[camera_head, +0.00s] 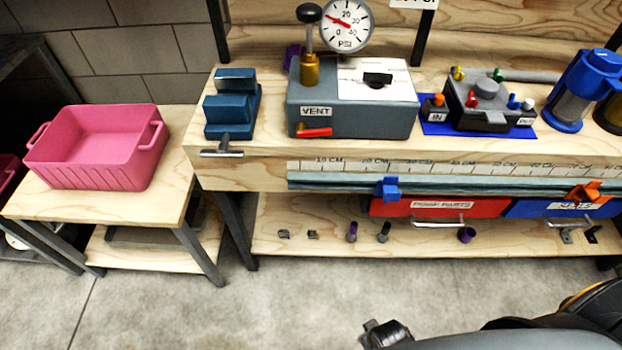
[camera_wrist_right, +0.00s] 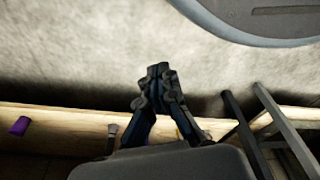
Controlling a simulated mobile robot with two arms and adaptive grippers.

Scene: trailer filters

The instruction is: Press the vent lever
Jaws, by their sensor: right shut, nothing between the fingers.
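The vent lever (camera_head: 316,132) is a small red handle with an orange end. It sits low on the front of a grey box (camera_head: 390,122), under a label reading VENT, and lies nearly level. The box stands on the wooden workbench and carries a pressure gauge (camera_head: 344,22) and a brass valve with a black knob (camera_head: 309,42). My right gripper (camera_head: 372,328) is at the bottom of the head view, low in front of the bench and well apart from the lever. In the right wrist view (camera_wrist_right: 158,72) its fingers are together and empty. My left gripper is not in view.
A blue vise (camera_head: 232,105) stands left of the box, its handle at the bench edge. A pump block (camera_head: 487,98) and blue filter housing (camera_head: 583,90) stand right. A pink bin (camera_head: 95,146) is on a side table. Small parts lie on the lower shelf (camera_head: 320,215). The floor in front is clear.

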